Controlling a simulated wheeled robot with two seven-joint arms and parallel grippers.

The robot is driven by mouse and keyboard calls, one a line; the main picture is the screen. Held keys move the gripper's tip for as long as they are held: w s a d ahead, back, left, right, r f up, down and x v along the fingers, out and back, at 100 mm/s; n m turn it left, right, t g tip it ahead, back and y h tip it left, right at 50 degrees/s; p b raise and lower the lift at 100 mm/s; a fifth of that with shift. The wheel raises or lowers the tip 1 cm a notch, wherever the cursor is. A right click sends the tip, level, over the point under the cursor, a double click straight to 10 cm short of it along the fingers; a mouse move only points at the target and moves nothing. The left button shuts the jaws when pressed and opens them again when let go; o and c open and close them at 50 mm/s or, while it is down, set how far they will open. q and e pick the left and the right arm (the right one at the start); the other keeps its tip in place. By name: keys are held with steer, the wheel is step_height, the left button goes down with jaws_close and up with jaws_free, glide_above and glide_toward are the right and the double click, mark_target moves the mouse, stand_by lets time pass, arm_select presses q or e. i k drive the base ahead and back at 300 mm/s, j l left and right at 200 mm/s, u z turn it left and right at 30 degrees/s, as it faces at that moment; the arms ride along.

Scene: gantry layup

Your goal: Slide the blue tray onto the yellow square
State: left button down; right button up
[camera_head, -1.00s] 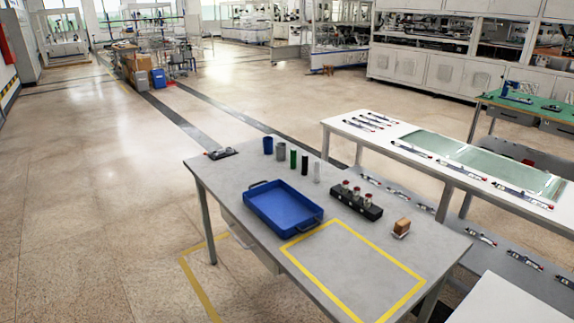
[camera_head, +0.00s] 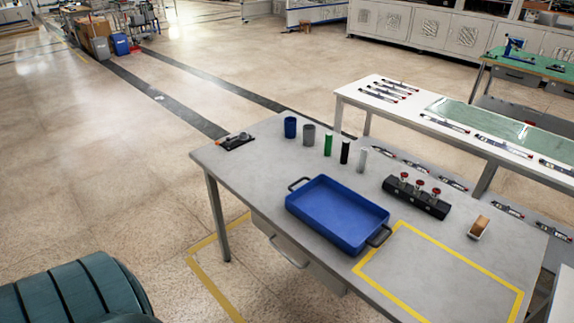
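The blue tray (camera_head: 335,214) lies flat and empty on the grey table (camera_head: 240,180), with a dark handle at its far-left end and another at its near-right end. The yellow square (camera_head: 484,276) is a taped outline on the table to the right of the tray. The tray's right handle reaches the outline's left corner; the tray body is left of it. A dark teal ribbed part of mine (camera_head: 75,290) fills the lower left corner. Neither gripper shows in the view.
Behind the tray stand a blue cup (camera_head: 290,127), a grey cup (camera_head: 309,135) and several small cylinders. A black block with red-topped pieces (camera_head: 416,197) and a small brown block (camera_head: 479,226) sit to the right. A tool (camera_head: 234,141) lies at the far-left corner.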

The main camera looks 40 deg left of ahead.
mark_target(348, 220)
steer(key=k+j, duration=0.1)
steer(key=j, duration=0.9)
steer(key=k+j+z, duration=0.1)
steer(key=j, duration=0.4)
